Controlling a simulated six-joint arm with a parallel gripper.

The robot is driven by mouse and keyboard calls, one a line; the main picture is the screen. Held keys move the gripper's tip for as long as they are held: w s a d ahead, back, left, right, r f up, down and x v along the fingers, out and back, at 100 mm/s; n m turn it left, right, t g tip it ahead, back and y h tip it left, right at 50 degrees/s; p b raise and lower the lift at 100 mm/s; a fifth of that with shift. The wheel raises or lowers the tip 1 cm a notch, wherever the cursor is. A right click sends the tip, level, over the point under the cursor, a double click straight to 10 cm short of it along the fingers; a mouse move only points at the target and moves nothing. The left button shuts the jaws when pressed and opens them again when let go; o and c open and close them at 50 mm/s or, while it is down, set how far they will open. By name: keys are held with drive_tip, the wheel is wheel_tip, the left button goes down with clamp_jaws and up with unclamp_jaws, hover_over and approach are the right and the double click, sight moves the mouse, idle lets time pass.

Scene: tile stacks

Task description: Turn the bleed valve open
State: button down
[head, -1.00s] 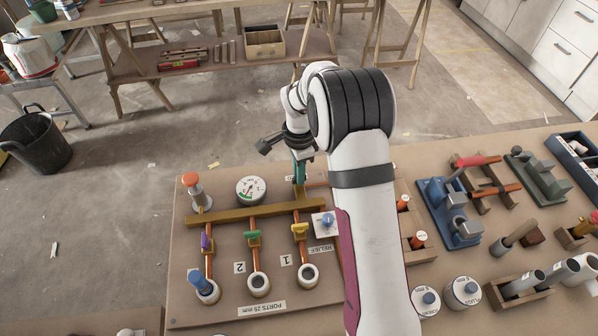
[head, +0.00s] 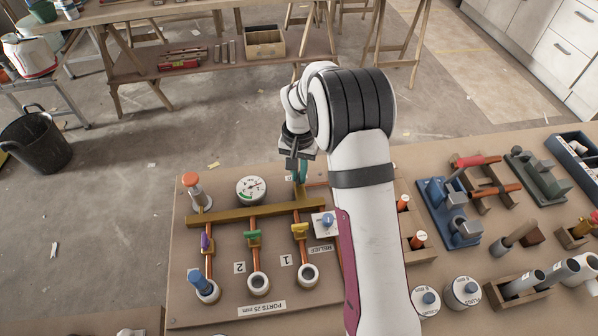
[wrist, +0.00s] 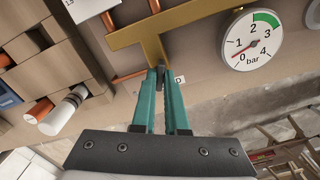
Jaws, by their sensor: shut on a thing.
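My gripper (head: 299,176) reaches down to the right part of the brass manifold (head: 262,212), at its far side. In the wrist view the two teal fingers (wrist: 160,74) are shut on the small dark bleed valve handle (wrist: 160,82), by a brass stub of the manifold. The fingers hide most of the handle and part of a label beside it, so its exact angle is hard to read. The round white pressure gauge (wrist: 254,41) has its red needle between 0 and 1 bar, away from the green arc. It also shows in the head view (head: 251,189).
Purple (head: 206,242), green (head: 253,237) and yellow (head: 300,231) valve handles sit on the copper pipes. An orange-capped fitting (head: 191,181) stands left of the gauge, and a blue relief knob (head: 328,220) on the right. Tools and blocks crowd the bench's right.

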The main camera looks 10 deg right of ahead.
drive_tip(key=n, duration=0.4)
drive_tip(key=shift+n, duration=0.4)
idle(0.4)
drive_tip(key=c, duration=0.9)
unclamp_jaws()
drive_tip(key=shift+c, duration=0.2)
drive_tip(key=shift+r, duration=0.1)
wheel_tip(320, 180, up, 16)
